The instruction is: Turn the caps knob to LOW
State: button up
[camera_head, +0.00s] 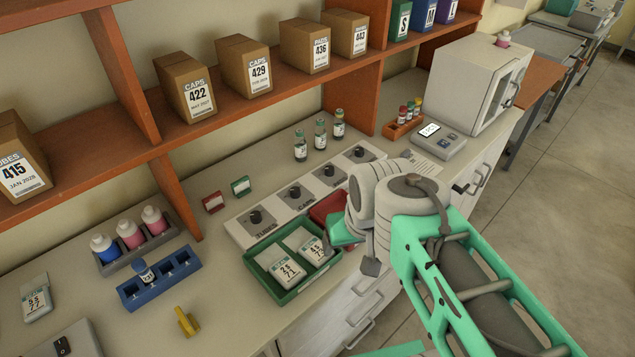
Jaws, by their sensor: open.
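A white panel (241,234) with several dark knobs in a row lies on the counter below the shelf. The caps knob (295,192) is second from the left, with a label that reads CAPS in front of it. Which setting its pointer faces is too small to tell. My gripper (349,256) is open, to the right of and nearer than the caps knob, beside the green tray and apart from the knob.
A green tray (275,293) with white packets sits just in front of the panel; a red tray (325,208) is partly hidden beside it. Small vials (320,135) stand behind the panel. Red and green cards (214,202) stand left. The shelf (240,101) overhangs the back.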

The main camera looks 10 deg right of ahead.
aim_at(295, 192)
jog(key=k, duration=1)
jog(key=z, duration=1.25)
jog(key=i, duration=1.1)
jog(key=u, duration=2.35)
jog(key=i, duration=0.5)
jog(key=z, duration=0.1)
